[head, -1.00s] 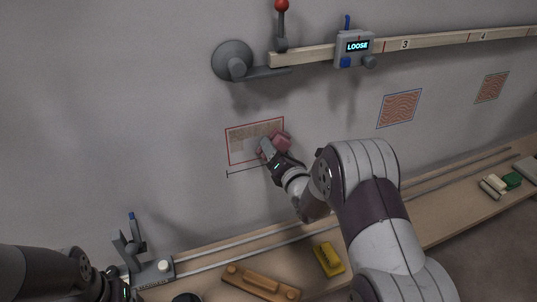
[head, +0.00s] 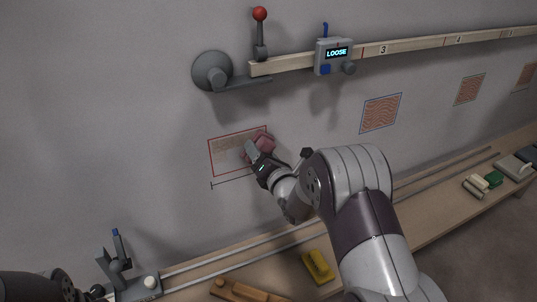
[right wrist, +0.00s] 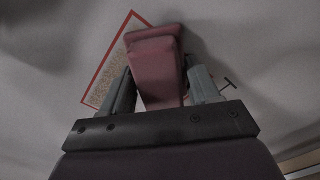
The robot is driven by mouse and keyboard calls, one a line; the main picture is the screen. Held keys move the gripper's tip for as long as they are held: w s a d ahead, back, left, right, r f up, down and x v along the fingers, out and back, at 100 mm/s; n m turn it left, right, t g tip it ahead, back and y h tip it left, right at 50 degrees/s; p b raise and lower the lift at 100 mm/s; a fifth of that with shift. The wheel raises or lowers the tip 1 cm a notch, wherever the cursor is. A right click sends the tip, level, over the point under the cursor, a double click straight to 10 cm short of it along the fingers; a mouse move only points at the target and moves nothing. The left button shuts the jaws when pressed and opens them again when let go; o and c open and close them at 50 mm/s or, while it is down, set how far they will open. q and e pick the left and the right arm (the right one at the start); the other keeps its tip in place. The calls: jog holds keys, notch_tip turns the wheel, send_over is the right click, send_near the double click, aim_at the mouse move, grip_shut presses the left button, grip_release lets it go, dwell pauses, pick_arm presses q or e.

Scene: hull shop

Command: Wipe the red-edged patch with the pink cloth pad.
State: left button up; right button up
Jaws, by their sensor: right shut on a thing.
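The red-edged patch (head: 225,164) is a rectangle on the grey wall, left of centre in the head view. A speckled beige band shows across its upper part, and its lower part looks plain grey. My right gripper (head: 254,150) is shut on the pink cloth pad (head: 264,138) at the patch's right side. In the right wrist view the pad (right wrist: 155,60) sits between both fingers and hides part of the patch, whose speckled area (right wrist: 108,92) shows to its left. I cannot tell whether the pad touches the wall.
A rail (head: 405,48) with a display box (head: 334,56) reading LOOSE and a red-knobbed lever (head: 260,35) is above the patch. Blue-edged patch (head: 381,114) is to the right. The bench below holds a yellow block (head: 318,267), a wooden tool (head: 245,290) and a grey clamp (head: 125,270).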

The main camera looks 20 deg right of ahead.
aim_at(272, 148)
jog(key=shift+a+f+b, duration=0.2)
jog(key=shift+a+b, duration=0.55)
jog(key=shift+a, duration=0.85)
jog(key=shift+s+a+b, duration=0.15)
jog(key=shift+a+b, duration=0.2)
jog(key=shift+a, duration=4.1)
jog(key=shift+r+p, duration=0.75)
jog(key=shift+r, duration=0.25)
jog(key=shift+d+r, duration=0.1)
jog(key=shift+d, duration=1.4)
jog(key=shift+d+f+b, duration=0.2)
jog(key=shift+d+b, duration=0.35)
jog(key=shift+d, duration=0.75)
jog(key=shift+w+d+b, duration=0.15)
jog(key=shift+d+b, duration=0.2)
jog(key=shift+d, duration=1.95)
jog(key=shift+w+d+b, duration=0.1)
jog(key=shift+d+b, duration=0.25)
jog(key=shift+d, duration=1.9)
jog(key=o, duration=0.4)
jog(key=shift+r, duration=0.1)
jog(key=c, duration=0.4)
